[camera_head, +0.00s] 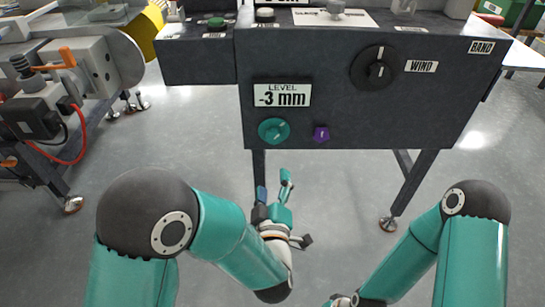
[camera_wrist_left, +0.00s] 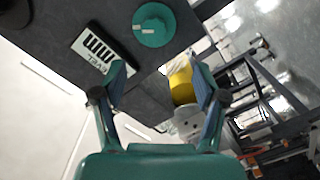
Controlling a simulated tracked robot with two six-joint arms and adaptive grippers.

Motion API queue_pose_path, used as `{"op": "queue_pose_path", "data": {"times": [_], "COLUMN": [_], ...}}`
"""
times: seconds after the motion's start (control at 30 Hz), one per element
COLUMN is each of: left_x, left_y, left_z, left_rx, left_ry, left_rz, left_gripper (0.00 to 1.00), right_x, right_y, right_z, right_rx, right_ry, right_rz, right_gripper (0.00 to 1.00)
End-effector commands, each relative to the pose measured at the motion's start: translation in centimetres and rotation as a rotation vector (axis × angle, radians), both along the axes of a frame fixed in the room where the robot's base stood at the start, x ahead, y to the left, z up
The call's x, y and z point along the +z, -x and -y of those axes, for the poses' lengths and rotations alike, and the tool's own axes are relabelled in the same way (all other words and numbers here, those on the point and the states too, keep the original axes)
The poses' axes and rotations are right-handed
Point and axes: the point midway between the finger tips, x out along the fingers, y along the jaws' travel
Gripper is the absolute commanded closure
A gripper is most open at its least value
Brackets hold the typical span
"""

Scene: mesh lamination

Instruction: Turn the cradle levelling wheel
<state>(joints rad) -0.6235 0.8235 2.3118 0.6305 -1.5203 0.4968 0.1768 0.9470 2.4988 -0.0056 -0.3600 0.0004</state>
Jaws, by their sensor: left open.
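The cradle levelling wheel appears to be the teal knob with a light pointer mark (camera_head: 274,131), low on the front of the dark grey panel, under a plate (camera_head: 282,95) reading "LEVEL -3 mm". In the left wrist view the teal knob (camera_wrist_left: 153,25) is at the top, beyond the fingertips. My left gripper (camera_head: 275,188) is below the knob in the head view, apart from it. Its fingers (camera_wrist_left: 160,80) are spread and nothing is between them. My right arm enters at lower right; its gripper is out of view.
A small purple knob (camera_head: 321,134) sits right of the teal one. A black dial (camera_head: 375,68) marked "WIND" is higher up. A machine with a roller (camera_head: 122,58) and red cable stands at left. Floor (camera_head: 335,190) below the panel is open between legs.

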Motion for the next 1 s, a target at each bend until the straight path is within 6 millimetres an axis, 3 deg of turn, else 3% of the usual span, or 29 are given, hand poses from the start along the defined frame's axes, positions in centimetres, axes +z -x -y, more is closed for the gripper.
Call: {"op": "queue_pose_path", "data": {"times": [0.03, 0.17, 0.37, 0.8, 1.0], "left_x": [-0.3, 0.3, 0.4, 0.2, 0.3], "left_y": [0.1, -0.2, -2.5, -11.8, -15.0], "left_z": [0.3, 0.4, 0.3, 0.3, 0.4], "left_rx": [0.003, 0.014, 0.016, 0.014, 0.012], "left_ry": [0.011, 0.025, 0.027, 0.025, 0.023], "left_rz": [0.022, 0.047, 0.049, 0.049, 0.047], "left_gripper": [0.28, 0.28, 0.28, 0.28, 0.28], "right_x": [-1.0, -1.2, -1.4, -3.0, -3.5], "right_y": [0.0, 0.0, 0.0, 0.0, 0.0], "right_z": [0.0, 0.0, 0.0, 0.0, 0.0], "right_rx": [0.000, 0.000, 0.000, 0.000, 0.000], "right_ry": [0.000, 0.000, 0.000, 0.000, 0.000], "right_rz": [0.001, 0.001, 0.001, 0.001, 0.000], "right_gripper": [0.31, 0.31, 0.31, 0.31, 0.31]}}
